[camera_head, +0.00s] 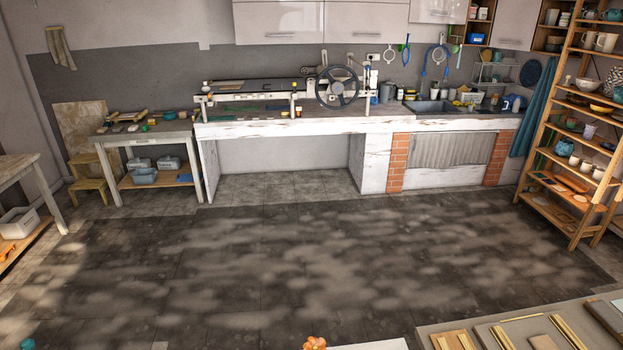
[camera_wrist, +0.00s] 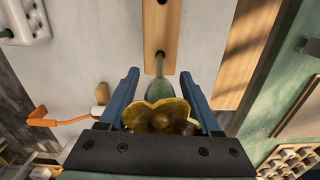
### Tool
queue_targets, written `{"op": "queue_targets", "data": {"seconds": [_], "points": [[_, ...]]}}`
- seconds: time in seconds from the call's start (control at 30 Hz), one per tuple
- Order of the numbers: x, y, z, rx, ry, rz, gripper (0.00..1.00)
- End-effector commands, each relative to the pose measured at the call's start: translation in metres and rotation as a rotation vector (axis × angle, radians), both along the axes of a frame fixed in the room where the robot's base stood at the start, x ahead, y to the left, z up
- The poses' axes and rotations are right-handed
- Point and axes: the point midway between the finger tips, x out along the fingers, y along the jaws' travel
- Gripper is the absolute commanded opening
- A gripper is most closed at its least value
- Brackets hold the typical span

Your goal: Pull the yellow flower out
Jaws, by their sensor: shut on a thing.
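The yellow flower (camera_wrist: 160,116) is in the wrist view, close to the camera, with its round centre and petals facing me. My gripper (camera_wrist: 160,76) is shut on it, with one blue finger on each side. Its green stem runs away from me to a dark hole in a long wooden block (camera_wrist: 162,28). I cannot tell whether the stem's far end is inside the hole or just clear of it. A second hole farther along the block looks empty. My gripper and the yellow flower do not show in the head view.
The block lies on a pale surface (camera_wrist: 110,50). An orange-handled tool (camera_wrist: 60,122) lies to the left, a white holed tray (camera_wrist: 25,22) at upper left, a wooden board (camera_wrist: 236,55) to the right. In the head view, an orange flower (camera_head: 315,343) shows at the bottom edge.

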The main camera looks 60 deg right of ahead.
Motion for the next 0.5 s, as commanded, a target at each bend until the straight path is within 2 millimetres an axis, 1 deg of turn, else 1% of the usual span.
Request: {"op": "queue_targets", "data": {"seconds": [0.5], "points": [[0.000, 0.000, 0.022, 0.000, 0.000, 0.000, 0.00]]}}
